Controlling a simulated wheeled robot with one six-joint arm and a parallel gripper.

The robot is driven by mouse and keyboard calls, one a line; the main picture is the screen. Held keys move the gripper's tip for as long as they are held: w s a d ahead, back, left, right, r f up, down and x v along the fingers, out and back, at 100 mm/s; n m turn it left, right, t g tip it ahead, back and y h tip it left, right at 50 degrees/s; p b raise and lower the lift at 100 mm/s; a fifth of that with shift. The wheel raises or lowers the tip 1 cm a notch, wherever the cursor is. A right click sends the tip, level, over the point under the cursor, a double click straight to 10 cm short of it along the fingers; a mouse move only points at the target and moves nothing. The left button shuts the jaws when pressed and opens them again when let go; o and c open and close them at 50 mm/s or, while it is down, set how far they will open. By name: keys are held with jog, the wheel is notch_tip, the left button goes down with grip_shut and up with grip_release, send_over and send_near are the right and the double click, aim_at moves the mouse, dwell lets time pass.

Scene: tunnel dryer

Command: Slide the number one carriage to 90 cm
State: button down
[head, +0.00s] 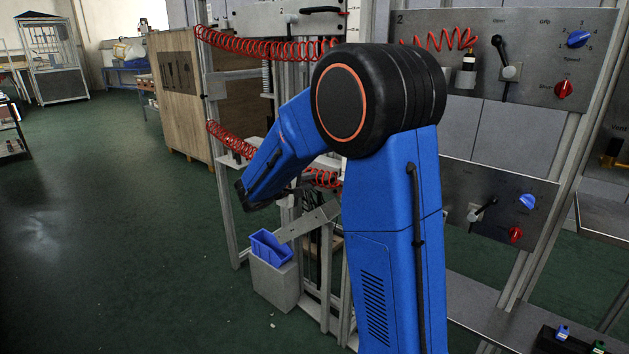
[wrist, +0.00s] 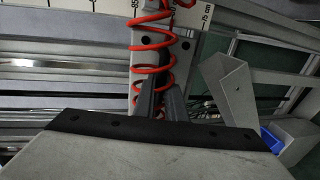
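A pale plate on the lower level of the rack (head: 238,150) shows behind my arm, with a red coiled hose (head: 228,138) leading to it; I cannot read a number on it. In the wrist view a pale plate with dark bolts (wrist: 142,62) stands behind a red coil (wrist: 150,44). My gripper (head: 247,200) is partly hidden in the head view.
An upper plate marked 2 (head: 283,20) has a black handle. Panels with levers and knobs stand right, one above (head: 520,60) and one below (head: 495,205). A blue bin (head: 271,248) sits on a grey box (head: 275,283).

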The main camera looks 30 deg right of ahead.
notch_tip(320, 180, up, 10)
jog(key=shift+r, duration=0.15)
jog(key=c, duration=2.1)
grip_release()
jog(key=v, duration=1.7)
jog(key=shift+a, duration=0.2)
